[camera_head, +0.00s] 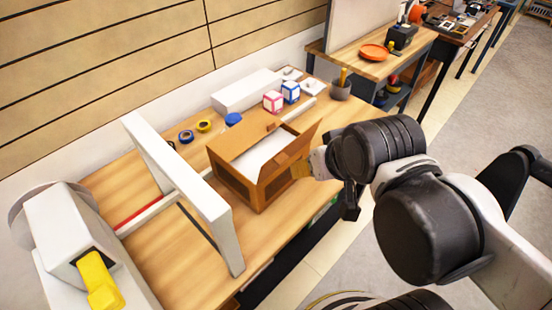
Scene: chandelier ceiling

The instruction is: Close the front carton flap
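A brown cardboard carton (234,187) stands open-topped on the wooden table, with something white (256,155) inside. I cannot tell for certain which one is the front flap. My gripper (301,169) is at the carton's right end, just below that slanting flap. It is touching or very near the carton wall. Its fingertips are small and partly hidden against the carton, so their opening does not show.
A white frame (178,177) stands on the table left of the carton. Tape rolls (204,126), small boxes (273,101) and a long white box (246,90) lie behind it. Clear table lies in front of the carton.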

